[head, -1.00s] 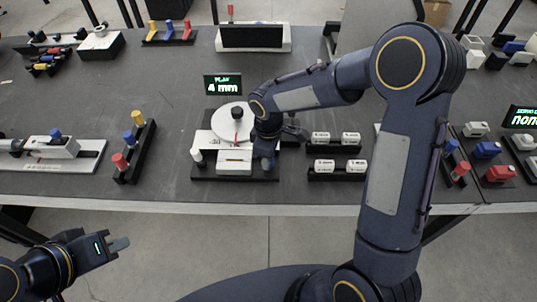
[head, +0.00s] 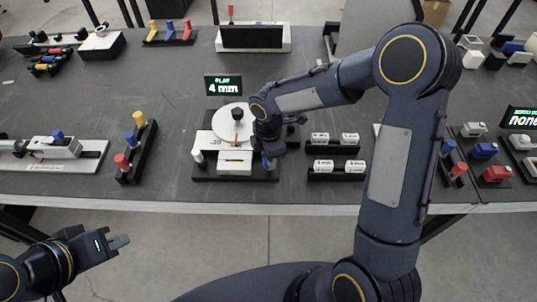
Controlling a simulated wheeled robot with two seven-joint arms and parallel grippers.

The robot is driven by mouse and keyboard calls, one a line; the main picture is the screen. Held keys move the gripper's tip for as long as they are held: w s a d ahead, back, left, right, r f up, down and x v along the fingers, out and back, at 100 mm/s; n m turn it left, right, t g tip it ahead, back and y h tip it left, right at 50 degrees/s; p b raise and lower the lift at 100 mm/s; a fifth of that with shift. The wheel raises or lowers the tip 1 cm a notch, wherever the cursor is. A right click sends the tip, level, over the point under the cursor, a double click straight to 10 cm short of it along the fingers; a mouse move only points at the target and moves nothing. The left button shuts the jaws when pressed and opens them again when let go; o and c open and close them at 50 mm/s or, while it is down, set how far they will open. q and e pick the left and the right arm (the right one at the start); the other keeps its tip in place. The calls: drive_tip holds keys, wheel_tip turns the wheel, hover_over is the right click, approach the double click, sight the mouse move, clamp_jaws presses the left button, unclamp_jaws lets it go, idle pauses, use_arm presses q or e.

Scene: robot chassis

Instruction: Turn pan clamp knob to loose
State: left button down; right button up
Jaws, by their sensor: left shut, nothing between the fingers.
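A measuring device with a round white disc (head: 229,116) stands on a black base (head: 207,173) at the table's middle. A black knob (head: 237,114) sits on the disc, and a small white knob (head: 198,157) stands at the device's front left. My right gripper (head: 270,160) points down at the device's right side, touching or very close to it. It hides that side, so I cannot tell which knob is the pan clamp or whether the fingers hold it. My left gripper (head: 121,242) is shut and empty, off the table's front edge at lower left.
A small display (head: 223,85) behind the device reads "PLAY 4 mm". Labelled white blocks (head: 323,166) stand right of my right gripper. A rack with red, blue and yellow pegs (head: 147,152) stands to the left. The table between rack and device is clear.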

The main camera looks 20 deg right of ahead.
idle(0.4)
drive_tip(key=o, duration=1)
wheel_tip(320, 180, up, 8)
drive_tip(key=shift+f, duration=0.1)
